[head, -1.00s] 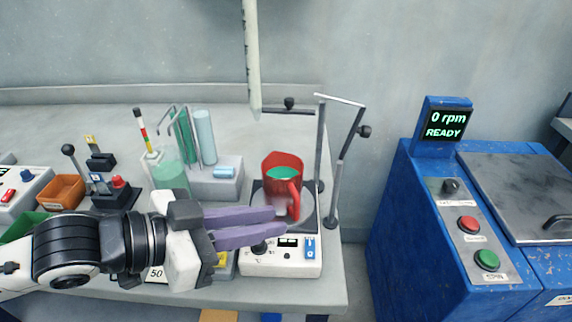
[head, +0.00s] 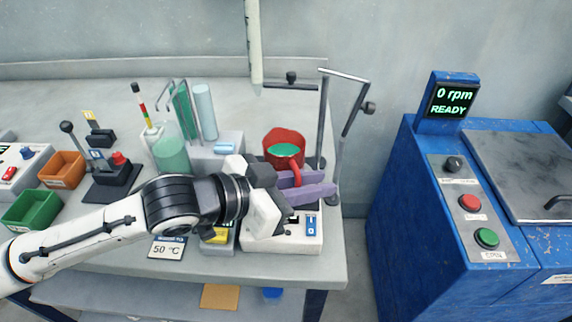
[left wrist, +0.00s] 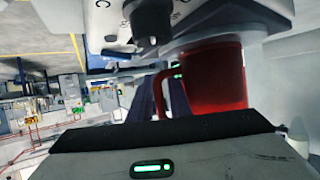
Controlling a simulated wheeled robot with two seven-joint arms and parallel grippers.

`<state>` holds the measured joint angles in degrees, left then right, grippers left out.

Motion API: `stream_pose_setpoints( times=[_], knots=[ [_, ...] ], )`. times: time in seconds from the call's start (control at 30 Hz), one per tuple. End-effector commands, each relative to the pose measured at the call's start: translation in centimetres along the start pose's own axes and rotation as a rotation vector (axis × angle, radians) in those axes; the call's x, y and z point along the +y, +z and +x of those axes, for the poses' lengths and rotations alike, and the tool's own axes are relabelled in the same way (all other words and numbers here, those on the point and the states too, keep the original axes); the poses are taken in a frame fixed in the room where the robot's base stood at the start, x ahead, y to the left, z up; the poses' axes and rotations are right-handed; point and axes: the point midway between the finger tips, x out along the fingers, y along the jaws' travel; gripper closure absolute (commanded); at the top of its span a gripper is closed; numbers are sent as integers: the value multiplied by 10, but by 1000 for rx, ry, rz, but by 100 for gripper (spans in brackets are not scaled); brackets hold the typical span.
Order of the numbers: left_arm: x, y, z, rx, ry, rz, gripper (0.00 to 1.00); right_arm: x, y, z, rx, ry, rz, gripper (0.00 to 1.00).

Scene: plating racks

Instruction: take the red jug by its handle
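The red jug (head: 284,139) stands upright on the round plate of a white stirrer (head: 285,242) and holds green liquid. Its handle (head: 296,174) faces the front right. My left gripper (head: 327,181) reaches in from the left with its purple fingers apart, one behind the handle and one in front of it. In the left wrist view the red jug (left wrist: 218,78) is to the right of the fingers, and its handle (left wrist: 160,88) shows between them. I see a gap between the fingers but no clear grip. My right gripper is in neither view.
A grey metal stand (head: 322,120) rises close behind and right of the jug. A blue machine (head: 400,220) stands beyond the table's right edge.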

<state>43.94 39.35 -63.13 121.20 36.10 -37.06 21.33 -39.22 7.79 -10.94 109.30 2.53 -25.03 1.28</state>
Motion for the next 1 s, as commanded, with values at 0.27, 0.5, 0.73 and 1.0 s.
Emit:
stream_pose_setpoints(
  times=[0.27, 0.5, 0.73, 1.0],
  knots=[
    [0, 0, 2, 0, 0, 0, 89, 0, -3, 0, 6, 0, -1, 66],
    [0, -1, 1, 3, 0, 2, 100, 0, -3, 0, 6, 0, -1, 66],
    [0, -5, 0, 4, 0, 2, 100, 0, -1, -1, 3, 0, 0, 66],
    [-1, -50, -18, 8, 1, 4, 100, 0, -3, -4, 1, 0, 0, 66]
  ],
)
